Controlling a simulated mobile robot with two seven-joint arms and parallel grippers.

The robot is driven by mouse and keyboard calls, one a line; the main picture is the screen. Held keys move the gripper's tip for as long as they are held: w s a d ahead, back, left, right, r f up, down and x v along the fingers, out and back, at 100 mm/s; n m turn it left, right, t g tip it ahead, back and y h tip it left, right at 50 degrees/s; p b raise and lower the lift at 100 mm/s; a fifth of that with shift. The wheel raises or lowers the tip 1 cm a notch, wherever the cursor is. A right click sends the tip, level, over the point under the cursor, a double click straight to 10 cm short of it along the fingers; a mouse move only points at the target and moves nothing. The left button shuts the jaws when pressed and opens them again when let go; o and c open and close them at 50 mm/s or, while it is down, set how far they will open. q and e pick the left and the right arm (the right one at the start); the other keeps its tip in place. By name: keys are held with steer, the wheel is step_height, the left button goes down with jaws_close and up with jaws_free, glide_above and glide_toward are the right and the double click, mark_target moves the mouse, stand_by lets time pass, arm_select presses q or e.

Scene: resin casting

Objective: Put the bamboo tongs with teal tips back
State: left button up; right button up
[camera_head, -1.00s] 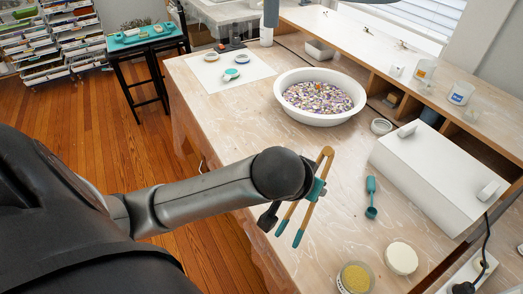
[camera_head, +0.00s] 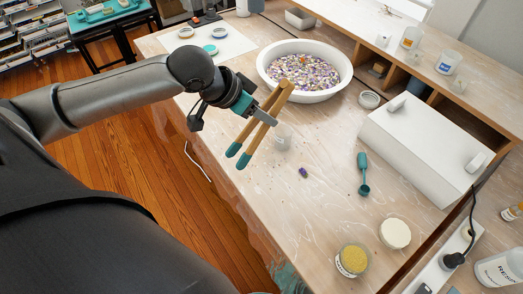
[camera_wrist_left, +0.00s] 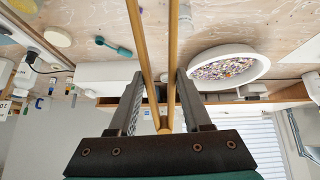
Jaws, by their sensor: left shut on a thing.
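The bamboo tongs (camera_head: 270,112) with teal tips are in my left gripper (camera_head: 257,107), held above the wooden workbench (camera_head: 330,215). Their teal tips point down and toward the lower left, and their joined end points up. In the left wrist view the tongs (camera_wrist_left: 160,60) run between the two fingers of my left gripper (camera_wrist_left: 160,98), which is shut on them. My right gripper is not in view.
A white bowl of coloured chips (camera_head: 304,95) stands behind the tongs. A small clear cup (camera_head: 282,137) and a purple piece (camera_head: 303,172) are near the tongs. A teal scoop (camera_head: 363,175), a white box (camera_head: 420,145) and a yellow jar (camera_head: 352,260) are to the right.

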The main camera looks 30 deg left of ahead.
arm_select(q)
step_height(320, 180, down, 15)
steer(key=b, duration=0.3)
steer(key=shift+f+b, duration=0.2)
steer(key=shift+b, duration=0.2)
steer(key=shift+f, duration=0.15)
steer(key=shift+f, duration=0.1)
steer(key=o, duration=0.6)
